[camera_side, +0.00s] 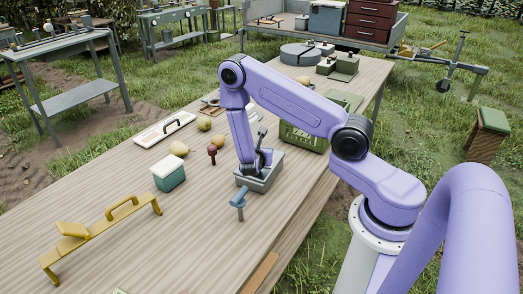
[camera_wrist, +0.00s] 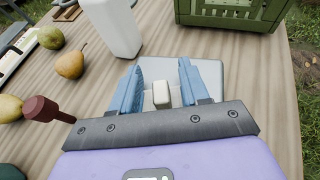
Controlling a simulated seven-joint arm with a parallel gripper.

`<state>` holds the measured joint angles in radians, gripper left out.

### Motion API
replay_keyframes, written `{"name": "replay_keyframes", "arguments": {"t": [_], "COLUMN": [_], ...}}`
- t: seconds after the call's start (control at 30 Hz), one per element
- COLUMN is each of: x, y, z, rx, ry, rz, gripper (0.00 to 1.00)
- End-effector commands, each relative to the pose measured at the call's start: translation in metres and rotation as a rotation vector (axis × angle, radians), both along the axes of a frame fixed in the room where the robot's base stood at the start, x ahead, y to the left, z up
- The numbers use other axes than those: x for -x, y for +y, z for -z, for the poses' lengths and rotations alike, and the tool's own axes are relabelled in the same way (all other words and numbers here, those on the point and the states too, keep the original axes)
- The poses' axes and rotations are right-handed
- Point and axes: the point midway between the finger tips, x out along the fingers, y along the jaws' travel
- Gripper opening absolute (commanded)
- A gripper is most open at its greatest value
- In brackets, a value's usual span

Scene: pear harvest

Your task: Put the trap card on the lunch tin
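My gripper (camera_side: 257,165) is low over a grey box (camera_side: 262,180), which may be the lunch tin. In the wrist view its blue fingers (camera_wrist: 161,88) stand apart on either side of a small cream block (camera_wrist: 161,95), with gaps beside it. A pale grey flat surface (camera_wrist: 208,72) lies beneath the fingers. A white board with a black handle (camera_side: 165,130) lies at the back left; it may be the trap card, but I cannot tell. The grey box is partly hidden behind my wrist in the side view.
A teal box with a white lid (camera_side: 168,172), a yellow handled bar (camera_side: 100,232), a blue T-shaped peg (camera_side: 239,197) and a dark red peg (camera_side: 212,152) stand nearby. Pears (camera_wrist: 70,65) lie left; a white container (camera_wrist: 112,28) and green crate (camera_wrist: 230,12) stand beyond.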

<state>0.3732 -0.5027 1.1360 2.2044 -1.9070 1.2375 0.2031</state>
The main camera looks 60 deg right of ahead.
Motion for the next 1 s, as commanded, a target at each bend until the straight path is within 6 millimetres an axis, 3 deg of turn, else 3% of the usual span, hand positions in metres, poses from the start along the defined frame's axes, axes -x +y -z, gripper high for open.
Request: {"name": "replay_keyframes", "arguments": {"t": [0.33,0.8,1.0], "x": [0.001,0.030,0.039], "y": [0.001,0.075,0.096], "z": [-0.004,-0.037,-0.046], "rx": [0.000,-0.001,0.000], "ry": [0.000,0.000,0.000], "rz": [0.000,-0.006,-0.003], "gripper": [0.45,0.45,0.45]}}
